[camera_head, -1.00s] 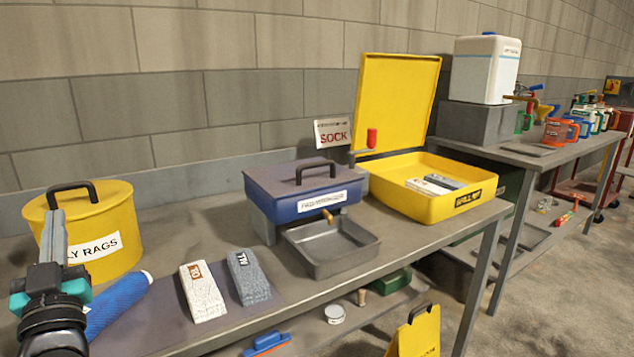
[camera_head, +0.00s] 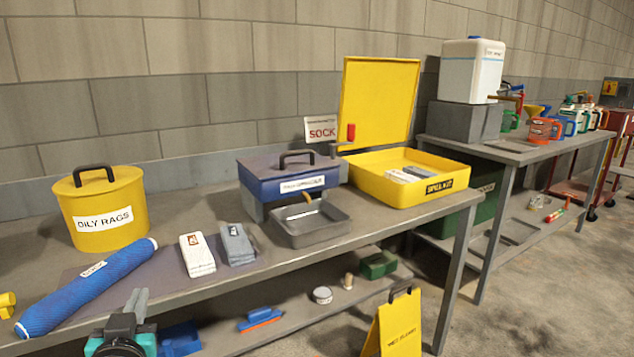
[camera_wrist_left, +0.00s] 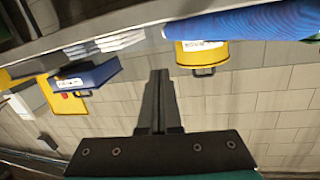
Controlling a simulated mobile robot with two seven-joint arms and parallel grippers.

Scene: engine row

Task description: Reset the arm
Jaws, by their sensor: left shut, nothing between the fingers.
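My left gripper (camera_head: 136,303) is low at the bottom left of the head view, in front of the bench's near edge. In the left wrist view its fingers (camera_wrist_left: 158,100) are together with nothing between them. The yellow oily rags can (camera_head: 101,208) and the blue roll (camera_head: 88,287) are on the bench beyond it, apart from the gripper. In the left wrist view the can (camera_wrist_left: 203,55) and the roll (camera_wrist_left: 250,24) appear near the top, with the picture turned over. My right gripper is not in view.
The bench (camera_head: 395,222) carries two packs (camera_head: 197,255), a blue-lidded box (camera_head: 288,178), a grey tray (camera_head: 311,224) and an open yellow case (camera_head: 408,180). A yellow floor sign (camera_head: 395,322) stands at the front. The lower shelf holds a blue-and-orange tool (camera_head: 260,319).

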